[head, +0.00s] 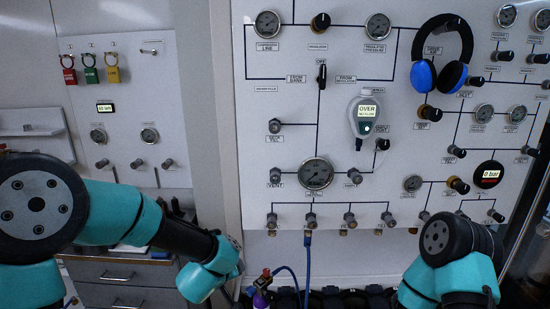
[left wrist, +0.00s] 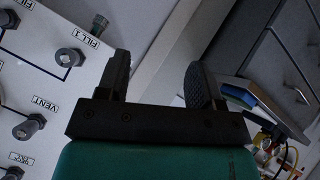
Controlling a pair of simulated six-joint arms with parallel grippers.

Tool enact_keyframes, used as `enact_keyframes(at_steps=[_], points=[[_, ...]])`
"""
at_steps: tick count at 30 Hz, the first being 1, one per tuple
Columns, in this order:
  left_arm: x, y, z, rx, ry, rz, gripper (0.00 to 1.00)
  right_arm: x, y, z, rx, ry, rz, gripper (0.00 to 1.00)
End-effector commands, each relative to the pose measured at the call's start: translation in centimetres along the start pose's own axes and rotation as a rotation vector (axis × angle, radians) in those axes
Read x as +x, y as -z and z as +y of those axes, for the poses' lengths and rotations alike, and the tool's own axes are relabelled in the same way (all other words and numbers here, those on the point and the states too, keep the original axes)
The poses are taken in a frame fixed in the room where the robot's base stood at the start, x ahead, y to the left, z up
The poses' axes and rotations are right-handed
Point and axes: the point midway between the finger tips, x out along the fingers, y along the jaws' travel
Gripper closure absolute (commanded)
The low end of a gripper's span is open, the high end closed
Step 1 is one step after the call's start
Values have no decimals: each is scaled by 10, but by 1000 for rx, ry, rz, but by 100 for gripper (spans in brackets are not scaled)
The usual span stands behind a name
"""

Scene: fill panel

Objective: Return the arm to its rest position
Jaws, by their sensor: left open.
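My left arm (head: 150,225) comes in from the left and reaches to the lower left edge of the fill panel (head: 290,100). In the left wrist view my left gripper (left wrist: 158,72) is open, with nothing between its two fingers. Beside it in that view are the panel's FILL 1 fitting (left wrist: 69,57) and VENT knob (left wrist: 28,127); neither is held. In the head view the left fingers are too small and dark to make out. My right arm (head: 455,255) stands in front of the lower right of the panel; its gripper is out of view.
A purple bottle (head: 261,299) with a red-topped valve and a blue hose (head: 307,262) stand below the panel. A grey drawer cabinet (head: 115,275) is at the lower left. Blue headphones (head: 440,55) and a handheld meter (head: 366,115) hang on the panel.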

Motion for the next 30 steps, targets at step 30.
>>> enact_keyframes(at_steps=[30], points=[[-3, -311, -239, 25, 87, -772, 40, 0, 0, 0, 0, 0, 0, 57]])
